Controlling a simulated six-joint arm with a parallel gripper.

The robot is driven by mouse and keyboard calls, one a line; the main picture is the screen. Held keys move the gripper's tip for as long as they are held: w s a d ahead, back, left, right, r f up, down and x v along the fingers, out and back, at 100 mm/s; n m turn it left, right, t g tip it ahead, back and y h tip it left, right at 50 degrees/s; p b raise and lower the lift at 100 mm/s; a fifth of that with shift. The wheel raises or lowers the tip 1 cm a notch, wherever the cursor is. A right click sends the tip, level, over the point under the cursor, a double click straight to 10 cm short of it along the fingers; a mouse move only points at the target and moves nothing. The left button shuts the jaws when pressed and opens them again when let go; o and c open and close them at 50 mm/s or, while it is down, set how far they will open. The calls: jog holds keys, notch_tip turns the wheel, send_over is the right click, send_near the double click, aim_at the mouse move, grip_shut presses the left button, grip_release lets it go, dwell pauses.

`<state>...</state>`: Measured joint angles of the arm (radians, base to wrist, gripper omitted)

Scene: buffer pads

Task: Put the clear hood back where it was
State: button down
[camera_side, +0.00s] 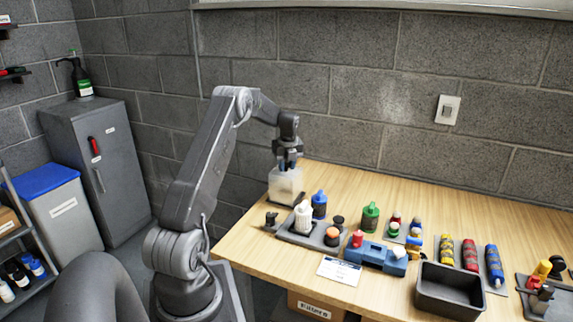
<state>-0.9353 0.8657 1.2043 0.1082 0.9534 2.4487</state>
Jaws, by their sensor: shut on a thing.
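The clear hood (284,187) is a translucent, box-shaped cover at the back left of the wooden table. My gripper (289,164) points down from above and is shut on the top of the hood. The hood looks upright. I cannot tell whether its lower edge rests on the table or hangs just above it. Anything inside it is too small and hazy to make out.
A dark tray (291,236) with a white bottle (303,216) stands just in front of the hood. A blue bottle (319,204) and a green bottle (370,217) are to the right. A black bin (449,290) stands at the front. The back right tabletop is clear.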

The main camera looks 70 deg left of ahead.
jog(key=shift+f, duration=0.5)
jog(key=c, duration=0.8)
grip_release()
notch_tip(320, 180, up, 14)
jog(key=d, duration=0.2)
jog(key=w+d+r+n+t, duration=0.1)
jog(key=d+r+n, duration=0.15)
jog(key=d, duration=0.45)
jog(key=w+d+r+n, duration=0.1)
jog(key=w+d+r, duration=0.1)
jog(key=d+r, duration=0.35)
jog(key=s+d+r+n+t, duration=0.25)
jog(key=d+n, duration=0.25)
jog(key=d, duration=1.2)
jog(key=s+d+f+n, duration=0.1)
jog(key=s+d+n, duration=0.2)
jog(key=s+d, duration=0.2)
jog(key=s+d+f+n+t+h, duration=0.1)
jog(key=s+d+f+n, duration=0.1)
jog(key=s+d, duration=0.4)
jog(key=s+d+f+n+t, duration=0.1)
jog(key=s+d+n, duration=0.3)
jog(key=s+d, duration=0.2)
jog(key=shift+d+f+n+h, duration=0.25)
jog(key=shift+d+h, duration=0.1)
jog(key=shift+h, duration=0.05)
